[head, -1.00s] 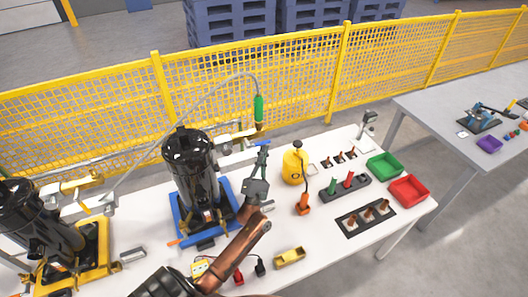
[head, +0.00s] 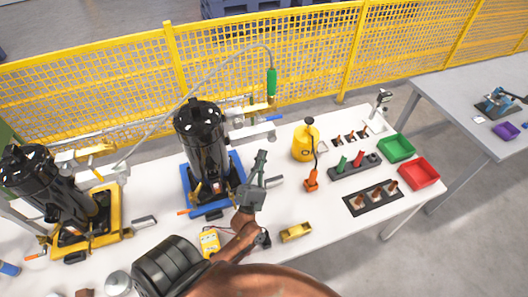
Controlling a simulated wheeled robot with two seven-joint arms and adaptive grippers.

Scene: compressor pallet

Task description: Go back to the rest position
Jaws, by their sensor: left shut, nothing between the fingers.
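My left gripper (head: 260,172) is above the white table, in front of and right of the black compressor on the blue base. Its fingers are together with nothing between them, and they point up and away. My copper-coloured left arm comes in from the bottom of the picture. My right gripper does not show. The black compressor (head: 201,140) stands upright on its blue base (head: 186,183). A second black compressor (head: 45,185) stands on a yellow base (head: 113,222) at the left.
A yellow oil can (head: 304,146) and an orange tool (head: 312,182) stand right of my gripper. Green (head: 396,148) and red (head: 419,173) bins lie at the table's right end. A green-handled tool (head: 272,82) hangs above. A yellow fence (head: 260,60) runs behind.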

